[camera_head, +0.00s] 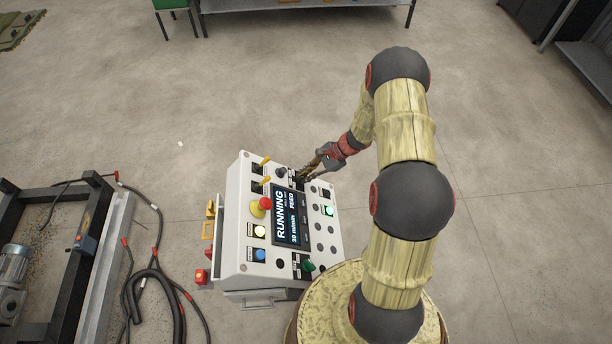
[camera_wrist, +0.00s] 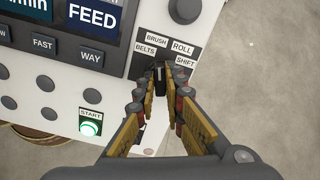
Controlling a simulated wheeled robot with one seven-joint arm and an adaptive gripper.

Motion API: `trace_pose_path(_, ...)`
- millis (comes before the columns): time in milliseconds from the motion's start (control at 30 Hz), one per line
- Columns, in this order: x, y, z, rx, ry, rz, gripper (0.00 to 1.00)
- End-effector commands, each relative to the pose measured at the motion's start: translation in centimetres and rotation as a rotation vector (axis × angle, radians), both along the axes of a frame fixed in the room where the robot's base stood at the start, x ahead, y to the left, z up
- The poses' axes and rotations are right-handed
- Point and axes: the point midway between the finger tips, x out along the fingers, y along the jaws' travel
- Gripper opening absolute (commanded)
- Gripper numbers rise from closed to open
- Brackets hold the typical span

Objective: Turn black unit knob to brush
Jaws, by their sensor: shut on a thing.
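The black unit knob (camera_wrist: 160,76) sits on the white control panel (camera_head: 251,190). In the wrist view it is between my fingertips, with the labels BRUSH (camera_wrist: 156,40), BELTS (camera_wrist: 144,48), ROLL (camera_wrist: 183,47) and SHIFT (camera_wrist: 185,62) around its far side. My gripper (camera_wrist: 160,84) is shut on this knob. The fingers cover much of it, and I cannot tell which label it points to. In the head view my gripper (camera_head: 308,174) reaches the panel's upper right corner, and the knob is mostly hidden there.
The panel's screen (camera_head: 291,216) reads RUNNING and FEED. A red mushroom button (camera_head: 264,203), yellow-handled levers (camera_head: 264,161) and a lit green START button (camera_wrist: 90,127) are on the panel. A dark round knob (camera_wrist: 185,10) lies beyond the labels.

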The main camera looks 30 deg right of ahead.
Motion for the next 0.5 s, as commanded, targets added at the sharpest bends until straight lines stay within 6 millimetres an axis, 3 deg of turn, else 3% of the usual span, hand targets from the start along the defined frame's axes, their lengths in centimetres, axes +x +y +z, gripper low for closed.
trace_pose_path(133,0.01,-0.01,0.02,0.000,-0.001,0.001,0.00)
trace_pose_path(167,0.02,-0.02,0.02,0.000,-0.001,0.001,0.12)
trace_pose_path(500,0.01,-0.01,0.03,0.000,-0.001,0.001,0.29)
